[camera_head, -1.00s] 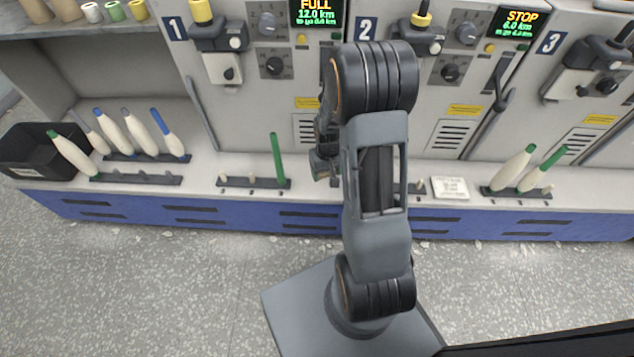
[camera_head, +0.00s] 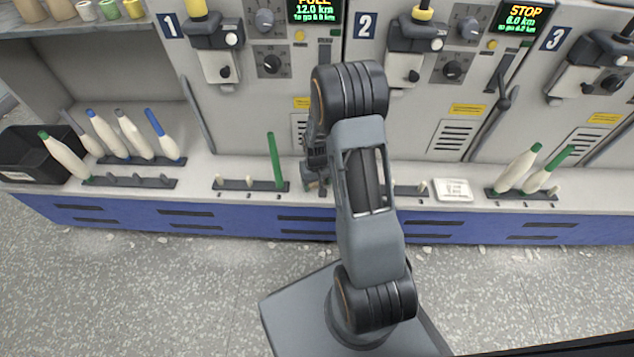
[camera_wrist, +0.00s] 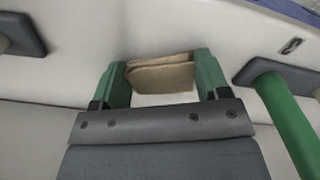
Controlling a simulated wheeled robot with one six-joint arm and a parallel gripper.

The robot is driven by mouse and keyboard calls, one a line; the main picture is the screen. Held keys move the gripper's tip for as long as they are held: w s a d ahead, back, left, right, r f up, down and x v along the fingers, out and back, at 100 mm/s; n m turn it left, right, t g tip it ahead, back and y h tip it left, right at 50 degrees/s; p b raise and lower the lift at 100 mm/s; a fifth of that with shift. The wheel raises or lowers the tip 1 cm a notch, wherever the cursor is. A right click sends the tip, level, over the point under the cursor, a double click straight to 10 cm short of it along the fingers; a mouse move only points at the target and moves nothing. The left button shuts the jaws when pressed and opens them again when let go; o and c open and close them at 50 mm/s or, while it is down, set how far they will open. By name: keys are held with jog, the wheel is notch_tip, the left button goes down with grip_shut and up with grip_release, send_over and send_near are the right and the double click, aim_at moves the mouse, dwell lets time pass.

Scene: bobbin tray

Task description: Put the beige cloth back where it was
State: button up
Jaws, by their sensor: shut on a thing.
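My gripper (camera_wrist: 159,84) has green fingers. In the wrist view it is shut on a folded beige cloth (camera_wrist: 160,74), which sits between the fingers over the pale bench top. In the head view my gripper (camera_head: 314,182) is low over the bench, between the green rod's rail and the rail to the right, partly hidden by my arm. The cloth cannot be made out clearly there. I cannot tell whether the cloth touches the bench.
A green rod (camera_head: 276,160) stands on a short peg rail just left of my gripper; it also shows in the wrist view (camera_wrist: 287,120). A white pad (camera_head: 452,190) lies to the right. Bobbins (camera_head: 515,168) stand at both sides. A black bin (camera_head: 28,155) is far left.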

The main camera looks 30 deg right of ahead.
jog(key=shift+f, duration=0.1)
jog(key=o, duration=1)
notch_tip(320, 180, up, 7)
jog(key=p, duration=0.3)
jog(key=s+a+r+t, duration=0.1)
jog(key=s+a+r, duration=0.2)
jog(key=s+r, duration=0.2)
jog(key=s+a+r+n+t, duration=0.1)
jog(key=s+a+r, duration=0.2)
jog(key=s+r, duration=0.2)
jog(key=s+a+r, duration=0.3)
jog(key=s+r, duration=0.2)
jog(key=r, duration=0.5)
jog(key=shift+s+a+r+t, duration=0.1)
jog(key=shift+s+a+t, duration=0.05)
jog(key=shift+a+t, duration=0.2)
jog(key=shift+r, duration=0.1)
